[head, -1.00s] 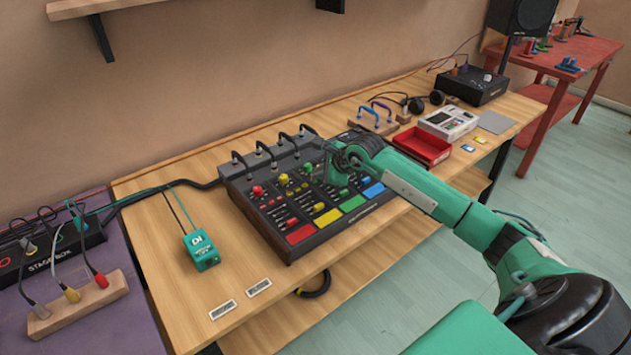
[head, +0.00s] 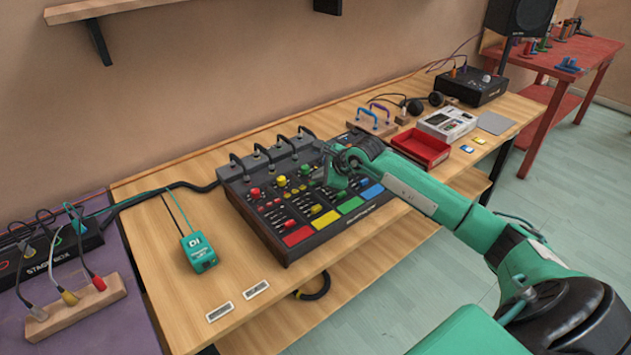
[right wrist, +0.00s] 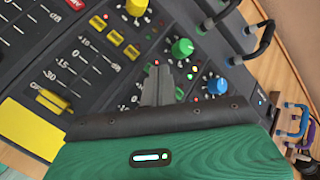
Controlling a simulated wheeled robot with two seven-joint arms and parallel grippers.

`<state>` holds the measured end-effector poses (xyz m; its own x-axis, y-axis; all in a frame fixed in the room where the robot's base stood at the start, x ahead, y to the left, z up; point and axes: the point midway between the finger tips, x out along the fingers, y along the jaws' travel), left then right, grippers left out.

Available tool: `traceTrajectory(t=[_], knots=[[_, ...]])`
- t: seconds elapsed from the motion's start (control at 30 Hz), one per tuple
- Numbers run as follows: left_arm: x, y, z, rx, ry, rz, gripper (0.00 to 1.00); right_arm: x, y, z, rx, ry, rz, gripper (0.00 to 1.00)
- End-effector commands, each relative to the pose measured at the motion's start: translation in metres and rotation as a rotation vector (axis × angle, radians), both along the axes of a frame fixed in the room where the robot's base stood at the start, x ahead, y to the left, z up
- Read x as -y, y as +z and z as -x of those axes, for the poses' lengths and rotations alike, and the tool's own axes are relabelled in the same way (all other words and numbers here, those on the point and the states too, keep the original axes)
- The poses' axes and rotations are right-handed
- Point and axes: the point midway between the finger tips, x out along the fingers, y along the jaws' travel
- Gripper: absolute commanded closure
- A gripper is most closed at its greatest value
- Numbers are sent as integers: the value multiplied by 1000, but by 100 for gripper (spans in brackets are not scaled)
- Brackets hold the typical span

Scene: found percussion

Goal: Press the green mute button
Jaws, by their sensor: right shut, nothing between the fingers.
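The black mixer (head: 272,236) stands on the wooden table, with red, yellow, green and blue pads (head: 350,205) along its front. My right gripper (head: 325,179) is over the mixer's middle-right part. In the right wrist view my right gripper (right wrist: 157,66) is shut and empty, its tips low over the panel. A green knob (right wrist: 182,48) is just beyond the tips and a blue knob (right wrist: 216,86) is to their right. Yellow buttons (right wrist: 130,50) are to their left. Contact cannot be told. My left gripper is not in view.
Black cables (head: 236,163) arch from the mixer's back edge. A teal DI box (head: 199,252) stands left of the mixer. A red tray (head: 420,150) and a white device (head: 447,123) are to the right.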

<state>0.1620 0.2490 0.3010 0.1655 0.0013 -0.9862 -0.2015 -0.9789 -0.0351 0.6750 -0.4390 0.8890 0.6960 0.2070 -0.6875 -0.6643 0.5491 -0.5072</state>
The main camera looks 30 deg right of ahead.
Motion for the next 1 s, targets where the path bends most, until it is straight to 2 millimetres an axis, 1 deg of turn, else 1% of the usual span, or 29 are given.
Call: traceTrajectory(t=[0.03, 0.63, 1.0], knots=[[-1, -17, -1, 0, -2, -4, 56, 0, -13, 0, 0, 0, 0, 100], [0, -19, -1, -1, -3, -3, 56, 0, -15, 0, 0, 0, 0, 100], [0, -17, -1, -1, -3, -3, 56, -9, -6, -8, 1, -1, 0, 100]])
